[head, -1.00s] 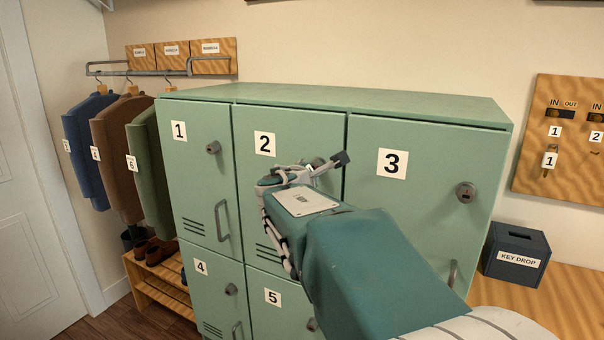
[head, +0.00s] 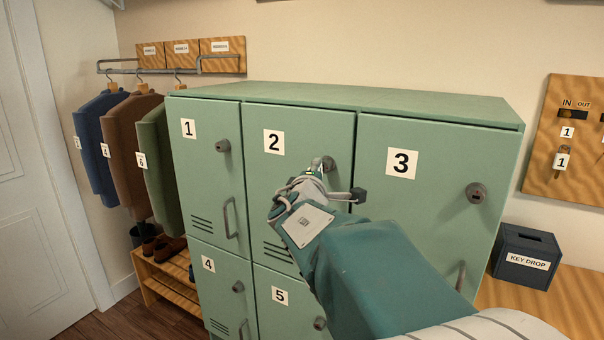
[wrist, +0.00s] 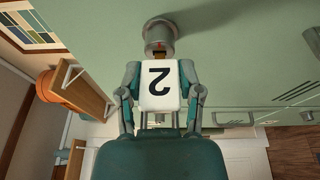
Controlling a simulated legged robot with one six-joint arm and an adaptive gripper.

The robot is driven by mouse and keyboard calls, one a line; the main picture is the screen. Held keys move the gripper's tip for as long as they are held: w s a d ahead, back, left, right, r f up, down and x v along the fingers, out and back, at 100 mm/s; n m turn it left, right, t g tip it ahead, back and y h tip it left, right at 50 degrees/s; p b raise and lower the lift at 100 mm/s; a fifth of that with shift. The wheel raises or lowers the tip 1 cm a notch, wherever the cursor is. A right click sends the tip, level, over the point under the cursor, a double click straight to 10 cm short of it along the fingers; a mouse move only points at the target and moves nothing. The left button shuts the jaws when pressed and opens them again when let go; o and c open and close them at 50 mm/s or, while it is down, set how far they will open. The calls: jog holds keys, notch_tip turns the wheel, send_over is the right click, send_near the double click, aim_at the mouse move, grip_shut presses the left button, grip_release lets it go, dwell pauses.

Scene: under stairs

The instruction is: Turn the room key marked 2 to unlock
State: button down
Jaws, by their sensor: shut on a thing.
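Locker door 2 (head: 300,135) is shut, with its round grey lock (head: 329,163) at the upper right. In the wrist view the same lock (wrist: 159,33) is straight in front of my gripper (wrist: 160,88). My gripper, also in the head view (head: 312,177), is shut on the key marked 2 (wrist: 160,84), whose white tag is between the two fingers. A little brass shows between the tag and the lock face, so the key is at the lock. I cannot tell how deep it sits. In the head view my gripper mostly hides the key.
Lockers 1 (head: 205,170), 3 (head: 430,215), 4 (head: 222,285) and 5 (head: 290,305) surround door 2. A dark key drop box (head: 525,255) and a wooden key board (head: 570,130) are at right. Coats (head: 125,145) hang at left.

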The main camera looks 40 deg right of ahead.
jog(key=shift+d+f, duration=0.1)
dwell(0.3)
jog(key=shift+c, duration=0.9)
grip_release()
jog(key=shift+d, duration=0.25)
jog(key=shift+o, duration=0.3)
jog(key=shift+o, duration=0.6)
jog(key=shift+a, duration=0.25)
